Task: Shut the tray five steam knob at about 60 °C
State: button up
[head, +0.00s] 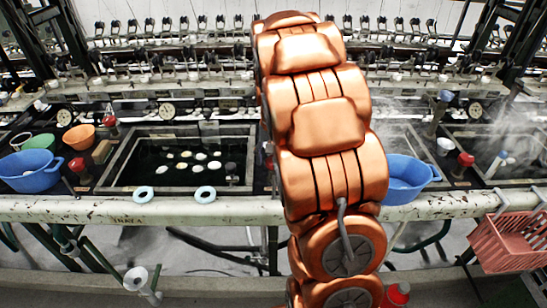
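My copper arm stands in the middle and hides part of the bench behind it; my gripper is not in view. A red knob (465,160) stands right of the arm, beside the steaming right basin (520,183). Another red knob (78,166) stands at the left basin's left side, and a red-topped fitting (110,118) is behind it. Round dials sit along the back, one at left (168,110) and one at right (476,106); their readings are too small to tell. I cannot tell which knob belongs to tray five, or any knob's setting.
The left basin (120,160) holds dark water with several pale cocoons. Blue tubs stand at left (30,172) and right of my arm (408,178). A worn white rail (240,209) runs along the front. A pink crate (508,240) hangs at right. Steam blurs the right side.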

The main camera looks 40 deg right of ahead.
jog(key=shift+r, duration=0.1)
notch_tip(320, 180, up, 12)
dwell(0.6)
